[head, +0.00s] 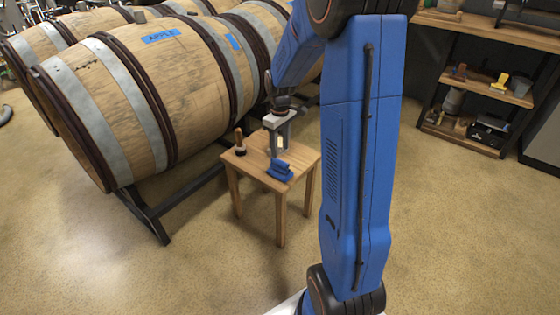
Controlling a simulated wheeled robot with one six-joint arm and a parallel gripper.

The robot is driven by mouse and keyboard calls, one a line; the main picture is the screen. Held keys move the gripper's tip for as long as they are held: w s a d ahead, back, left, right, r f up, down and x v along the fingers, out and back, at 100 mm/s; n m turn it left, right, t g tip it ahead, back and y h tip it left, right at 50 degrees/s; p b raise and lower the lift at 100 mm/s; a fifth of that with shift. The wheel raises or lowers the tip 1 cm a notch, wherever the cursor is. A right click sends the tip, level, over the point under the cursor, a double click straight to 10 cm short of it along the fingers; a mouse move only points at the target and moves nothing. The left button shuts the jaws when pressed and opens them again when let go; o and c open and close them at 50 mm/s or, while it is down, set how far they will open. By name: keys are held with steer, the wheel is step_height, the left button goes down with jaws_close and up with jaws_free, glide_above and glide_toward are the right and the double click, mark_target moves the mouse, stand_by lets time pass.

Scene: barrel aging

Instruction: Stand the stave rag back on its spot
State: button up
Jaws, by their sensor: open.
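A small blue cloth bundle (280,171), which looks like the stave rag, is on the small wooden table (253,165) near its front right edge. It looks low and lumpy; I cannot tell whether it stands or lies. My gripper (279,151) points down over the table with its two fingers apart. The fingertips are just above or behind the blue bundle in the picture; I cannot tell whether they touch it. A small pale thing shows between the fingers, too small to make out. No marked spot for the rag can be made out.
A dark-based tool with a wooden handle (239,142) stands at the table's left. A large barrel (140,90) with a blue label lies on a dark rack close behind and left. A shelf unit (487,88) stands at the far right. The floor in front is clear.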

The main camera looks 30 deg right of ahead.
steer(key=shift+r, duration=0.1)
stand_by(0.8)
steer(key=s+a+r+m+t, duration=0.1)
steer(key=s+a+r+t, duration=0.1)
steer(key=s+a+r, duration=0.55)
steer(key=s+a+r+m+t, duration=0.15)
steer(key=s+a+r, duration=0.35)
steer(key=s+r, duration=0.5)
steer(key=s+a+f+m+t, duration=0.1)
steer(key=s+a, duration=0.2)
steer(key=s, duration=0.9)
steer(key=shift+s+a+f, duration=0.15)
steer(key=shift+s+f, duration=0.15)
steer(key=shift+s, duration=0.05)
